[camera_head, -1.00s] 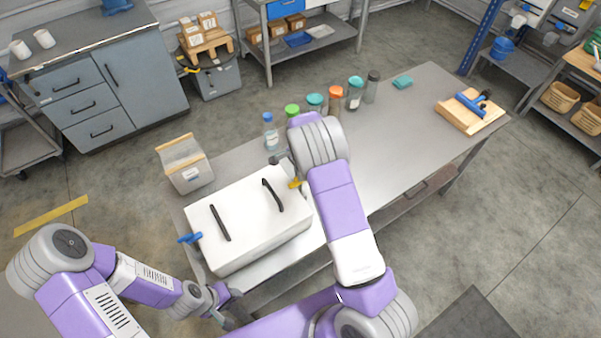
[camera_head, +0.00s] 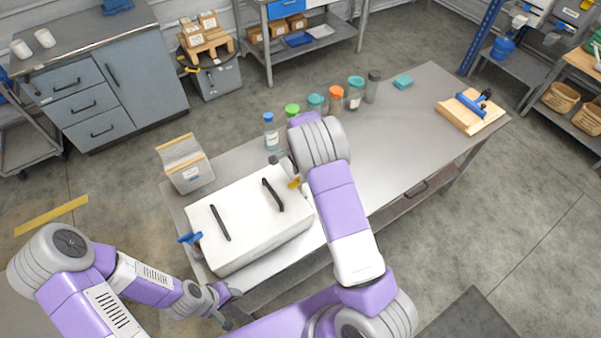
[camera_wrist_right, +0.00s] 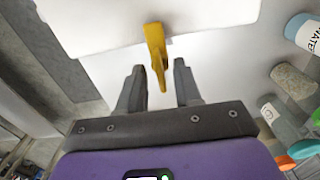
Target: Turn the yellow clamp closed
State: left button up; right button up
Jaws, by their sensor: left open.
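The yellow clamp (camera_head: 295,183) is on the right side of the white hopper box (camera_head: 245,238), mostly hidden by my right arm in the head view. In the right wrist view the yellow clamp (camera_wrist_right: 156,50) hangs from the box's edge, its lower end between my right gripper's fingers. My right gripper (camera_wrist_right: 158,75) is open, with a visible gap on each side of the clamp. In the head view my right gripper (camera_head: 286,170) is beside the clamp, its fingers hardly visible. My left gripper (camera_head: 226,308) is open and empty by the table's front left edge.
A blue clamp (camera_head: 190,238) is on the box's left side, and two black handles are on top. A paper bag (camera_head: 185,164) stands behind it. Several capped jars (camera_head: 355,92) line the table's back.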

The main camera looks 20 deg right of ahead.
notch_tip(320, 180, up, 8)
jog(key=shift+f, duration=0.25)
jog(key=shift+f, duration=0.1)
dwell(0.4)
